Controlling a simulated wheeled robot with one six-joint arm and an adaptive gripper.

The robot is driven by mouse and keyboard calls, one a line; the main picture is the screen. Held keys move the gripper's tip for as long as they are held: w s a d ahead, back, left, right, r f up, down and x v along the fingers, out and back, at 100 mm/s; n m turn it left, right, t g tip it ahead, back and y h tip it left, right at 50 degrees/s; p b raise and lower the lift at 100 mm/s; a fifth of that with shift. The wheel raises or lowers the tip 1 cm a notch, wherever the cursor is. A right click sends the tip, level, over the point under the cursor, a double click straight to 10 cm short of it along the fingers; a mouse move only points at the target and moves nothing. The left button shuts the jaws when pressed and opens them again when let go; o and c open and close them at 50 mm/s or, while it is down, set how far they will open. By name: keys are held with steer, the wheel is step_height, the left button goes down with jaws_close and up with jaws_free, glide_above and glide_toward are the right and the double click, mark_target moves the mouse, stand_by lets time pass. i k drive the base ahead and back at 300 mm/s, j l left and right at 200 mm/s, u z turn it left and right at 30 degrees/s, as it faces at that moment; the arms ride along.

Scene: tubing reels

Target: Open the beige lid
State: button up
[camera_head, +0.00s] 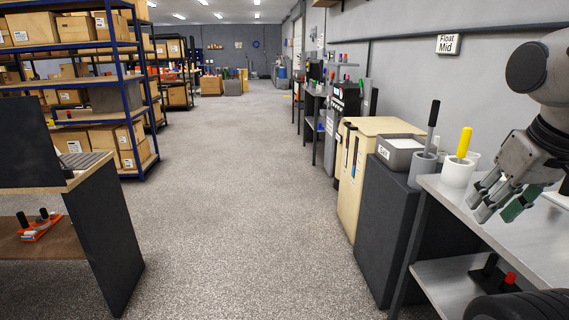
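A beige chest-like container (351,190) stands on the floor along the right wall. Its flat beige lid (385,125) appears to lie closed on top. Narrow dark handles or tools show on its front. My gripper (502,207) is at the right edge, above the metal table and well nearer to me than the lid. Its fingers point down and left, look spread apart, and hold nothing that I can see. The lid's near right part is hidden behind a grey box and a dark bin.
A labelled grey box (400,153) sits on a dark grey bin (386,225) beside the beige container. The aisle floor (225,200) is clear. Shelves (75,85) and a desk (100,225) stand left.

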mark_target(371, 126)
steer(key=i+u, duration=0.3)
steer(key=i, duration=1.55)
steer(key=i+j+z, duration=0.15)
steer(key=i+z, duration=0.3)
steer(key=i, duration=0.25)
steer(key=i+j+z, duration=0.45)
steer(key=i, duration=0.2)
steer(key=i+j+z, duration=0.45)
steer(key=i+j, duration=0.1)
